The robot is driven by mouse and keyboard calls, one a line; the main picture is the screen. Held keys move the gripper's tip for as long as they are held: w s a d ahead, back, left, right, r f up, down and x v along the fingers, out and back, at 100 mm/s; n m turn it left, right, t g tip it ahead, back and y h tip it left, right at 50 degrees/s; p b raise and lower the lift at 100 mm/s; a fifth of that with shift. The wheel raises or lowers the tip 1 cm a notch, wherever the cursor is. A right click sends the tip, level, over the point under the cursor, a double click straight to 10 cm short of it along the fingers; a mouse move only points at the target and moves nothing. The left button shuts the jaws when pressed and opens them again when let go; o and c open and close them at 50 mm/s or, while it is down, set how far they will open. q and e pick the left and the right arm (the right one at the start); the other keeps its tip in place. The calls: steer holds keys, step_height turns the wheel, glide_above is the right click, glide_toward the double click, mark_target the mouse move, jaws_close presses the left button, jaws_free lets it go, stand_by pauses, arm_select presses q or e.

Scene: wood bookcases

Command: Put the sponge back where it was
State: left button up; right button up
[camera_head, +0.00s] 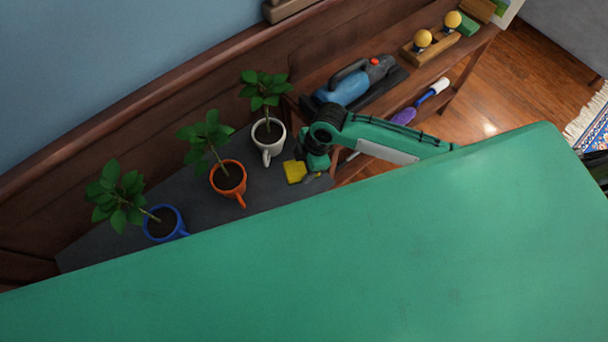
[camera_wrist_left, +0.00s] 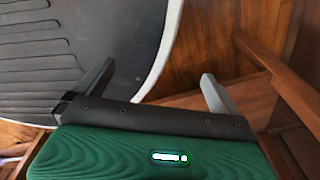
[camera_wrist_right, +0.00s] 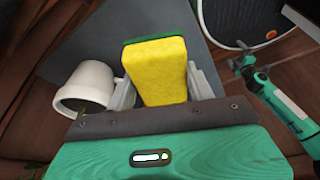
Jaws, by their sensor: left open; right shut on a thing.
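The yellow sponge (camera_head: 295,171) with a green layer is held in my right gripper (camera_head: 310,172), just right of the white and orange mugs in the head view. In the right wrist view the sponge (camera_wrist_right: 158,72) stands between the two fingers of the right gripper (camera_wrist_right: 165,90), which are shut on it. A grey surface lies behind it; I cannot tell whether the sponge touches it. My left gripper (camera_wrist_left: 155,85) is open and empty in the left wrist view, its fingers wide apart. I cannot make out the left gripper in the head view.
Potted plants stand in a white mug (camera_head: 268,140), an orange mug (camera_head: 228,178) and a blue mug (camera_head: 165,224) on the grey surface (camera_head: 110,245). The white mug is close to the right gripper.

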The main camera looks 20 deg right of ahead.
mark_target(304, 171)
step_height(304, 171, down, 3)
steer(key=shift+f, duration=0.15)
step_height(304, 171, down, 4)
steer(key=shift+r, duration=0.1)
arm_select(q)
steer(key=shift+w, duration=0.5)
